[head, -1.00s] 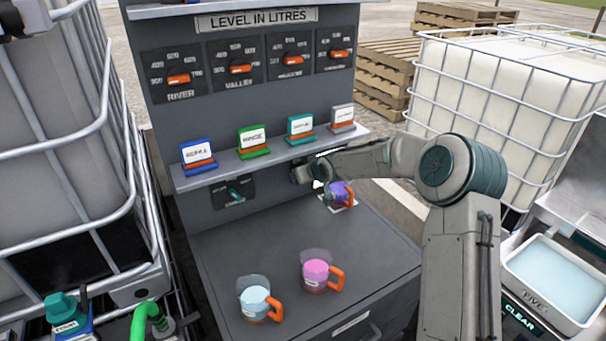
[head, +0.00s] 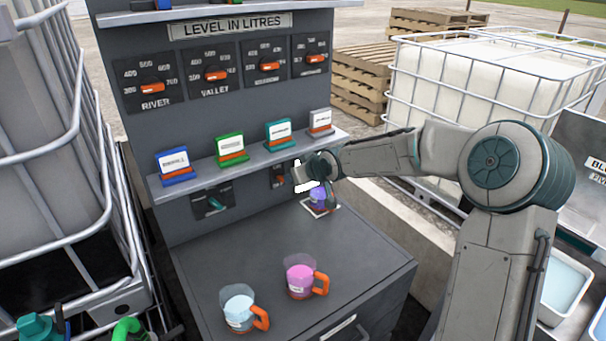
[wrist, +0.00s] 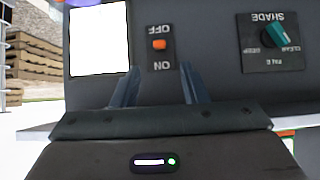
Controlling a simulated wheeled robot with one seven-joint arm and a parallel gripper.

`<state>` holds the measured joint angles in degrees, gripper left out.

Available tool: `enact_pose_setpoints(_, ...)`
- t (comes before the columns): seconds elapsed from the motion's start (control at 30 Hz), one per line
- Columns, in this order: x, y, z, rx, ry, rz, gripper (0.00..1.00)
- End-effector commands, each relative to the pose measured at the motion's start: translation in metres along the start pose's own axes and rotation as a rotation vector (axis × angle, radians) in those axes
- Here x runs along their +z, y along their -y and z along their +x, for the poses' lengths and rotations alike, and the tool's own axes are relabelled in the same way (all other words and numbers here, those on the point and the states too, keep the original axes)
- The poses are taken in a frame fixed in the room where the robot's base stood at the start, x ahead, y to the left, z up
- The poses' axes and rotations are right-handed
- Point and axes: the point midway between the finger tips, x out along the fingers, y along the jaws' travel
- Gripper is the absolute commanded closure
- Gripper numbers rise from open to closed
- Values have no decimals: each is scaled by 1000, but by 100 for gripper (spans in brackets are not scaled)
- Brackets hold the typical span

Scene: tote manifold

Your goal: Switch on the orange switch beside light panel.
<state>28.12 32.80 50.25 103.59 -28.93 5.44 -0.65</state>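The orange switch (wrist: 159,44) sits on a dark plate on the grey cabinet front. In the wrist view, which shows the lettering upside down, it lies between the words OFF and ON; I cannot tell which way it is set. It also shows small in the head view (head: 279,176). The light panel (wrist: 98,40) is a bright white rectangle beside it, partly covered by my gripper in the head view (head: 305,187). My gripper (wrist: 160,88) is open and empty, its two fingers apart below the switch in the picture, not visibly touching it.
A teal knob (head: 214,205) sits on the cabinet left of the switch. A shelf (head: 250,152) with several coloured cards runs above. A purple-filled jug (head: 319,198) stands close under my gripper. Pink (head: 299,275) and pale-blue (head: 238,308) jugs stand farther forward on the counter.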

Motion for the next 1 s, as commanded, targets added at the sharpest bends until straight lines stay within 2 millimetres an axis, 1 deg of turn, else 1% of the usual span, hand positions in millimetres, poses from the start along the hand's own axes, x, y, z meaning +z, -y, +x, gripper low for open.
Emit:
enact_pose_setpoints(0.03,1,-1,-8,3,1,1,60)
enact_pose_setpoints(0.1,0,-2,-15,2,1,3,60)
enact_pose_setpoints(0.3,0,0,-27,0,0,1,60)
enact_pose_setpoints(0.77,1,1,-30,1,5,-1,60)
enact_pose_setpoints(0.87,9,4,-34,13,38,-11,60)
enact_pose_setpoints(0.97,26,8,-43,46,111,-26,60)
enact_pose_setpoints(1.0,34,10,-49,64,148,-31,60)
